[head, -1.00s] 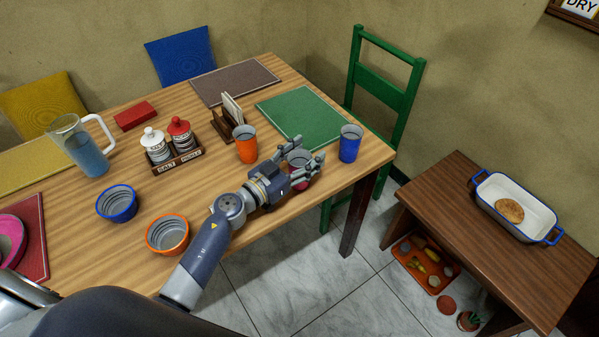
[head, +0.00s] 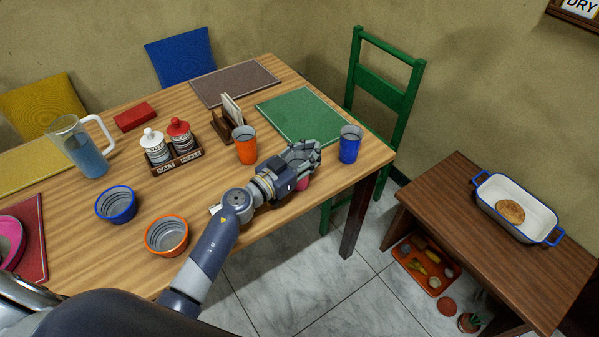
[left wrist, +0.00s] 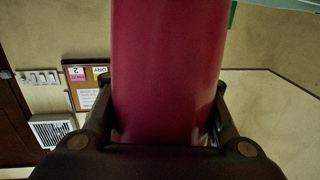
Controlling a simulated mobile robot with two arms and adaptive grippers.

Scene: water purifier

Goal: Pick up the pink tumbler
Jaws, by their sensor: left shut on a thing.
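The pink tumbler (left wrist: 168,70) fills the middle of the left wrist view, between the two fingers of my left gripper (left wrist: 165,135). In the head view my left gripper (head: 303,157) is shut on the tumbler over the right front part of the table. Only a small pink patch of the tumbler (head: 303,183) shows below the fingers there. The rest is hidden by the gripper. I cannot tell whether its base touches the table. My right gripper is not in view.
An orange tumbler (head: 246,150) stands left of the gripper and a blue tumbler (head: 349,149) stands to its right. An orange-rimmed bowl (head: 167,236) and a blue bowl (head: 117,205) stand to the left. A green placemat (head: 300,112) lies behind. The wooden table (head: 225,275) has bare front edge.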

